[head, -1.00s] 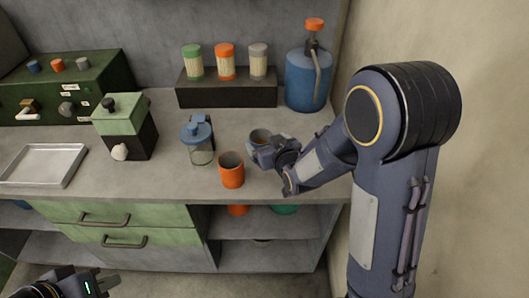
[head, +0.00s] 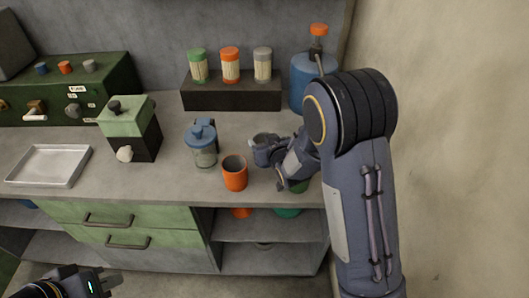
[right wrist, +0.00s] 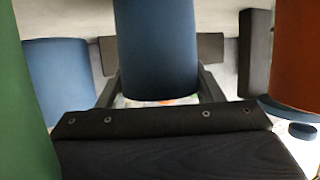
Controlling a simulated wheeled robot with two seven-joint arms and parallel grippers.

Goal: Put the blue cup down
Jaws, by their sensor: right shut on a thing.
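The blue cup (head: 265,139) is at the right part of the counter, behind and right of the orange cup (head: 235,172). My right gripper (head: 268,152) is shut on it. In the right wrist view the blue cup (right wrist: 155,50) stands between the two fingers. Whether its base touches the counter is hidden by the gripper. My left gripper (head: 103,283) is low at the left, in front of the drawers and away from the cups. Its finger gap is too small to judge.
A green cup (head: 298,187) is partly hidden under my right arm. A blue-lidded jar (head: 202,145) stands left of the orange cup. A blue pump bottle (head: 303,82) and a dark rack (head: 232,92) with shakers stand behind. A metal tray (head: 48,165) lies at left.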

